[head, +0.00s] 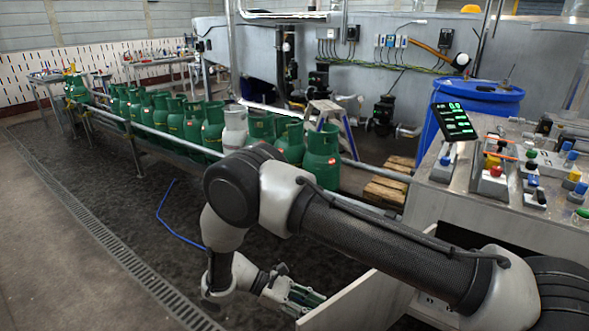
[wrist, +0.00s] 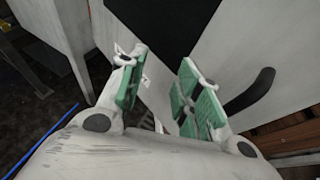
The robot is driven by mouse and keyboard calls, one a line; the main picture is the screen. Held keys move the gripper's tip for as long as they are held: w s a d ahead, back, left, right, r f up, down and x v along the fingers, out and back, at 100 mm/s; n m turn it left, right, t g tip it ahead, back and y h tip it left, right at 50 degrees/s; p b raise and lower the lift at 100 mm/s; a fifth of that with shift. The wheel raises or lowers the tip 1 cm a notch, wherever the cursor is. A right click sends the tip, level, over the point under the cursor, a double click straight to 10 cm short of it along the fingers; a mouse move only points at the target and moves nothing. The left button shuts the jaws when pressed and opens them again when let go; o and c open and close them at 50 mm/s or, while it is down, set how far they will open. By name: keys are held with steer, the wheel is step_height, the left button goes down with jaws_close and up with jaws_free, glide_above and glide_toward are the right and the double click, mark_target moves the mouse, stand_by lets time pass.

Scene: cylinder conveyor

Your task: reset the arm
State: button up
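My gripper (head: 303,297) hangs low at the bottom middle of the head view, beside the white panel (head: 362,298) of the control cabinet. The wrist view shows my gripper (wrist: 158,95) with its two green-padded fingers apart and nothing between them. Pale cabinet panels and a dark opening lie beyond the fingertips. My arm reaches from the lower right, bends at the elbow and drops to the gripper. I cannot tell the exact gap between the fingers and the panel.
Green cylinders (head: 193,123) and one grey cylinder (head: 235,130) line the conveyor. A console (head: 480,190) with buttons and a screen (head: 454,120) stands at right, a blue drum (head: 478,100) behind it. A blue hose (head: 165,215) lies on the floor. Floor at left is clear.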

steer(key=w+d+r+m+y, duration=0.1)
steer(key=d+r+m+y, duration=0.4)
steer(key=r, duration=0.8)
steer(key=w+d+r+m+y, duration=0.2)
steer(key=d+r+y, duration=0.35)
steer(key=r, duration=0.75)
steer(key=s+d+r+m+t+y, duration=0.1)
steer(key=s+d+r+m+t, duration=0.2)
steer(key=s+d+r, duration=0.3)
steer(key=s+d+r+m+t+y, duration=0.1)
steer(key=s+d+r+m+t, duration=0.3)
steer(key=d+r, duration=0.7)
steer(key=s+d+m, duration=0.1)
steer(key=s+d, duration=0.1)
steer(key=d, duration=0.2)
steer(key=shift+d+r+y, duration=0.2)
steer(key=shift+r+y, duration=0.15)
steer(key=shift+d, duration=0.1)
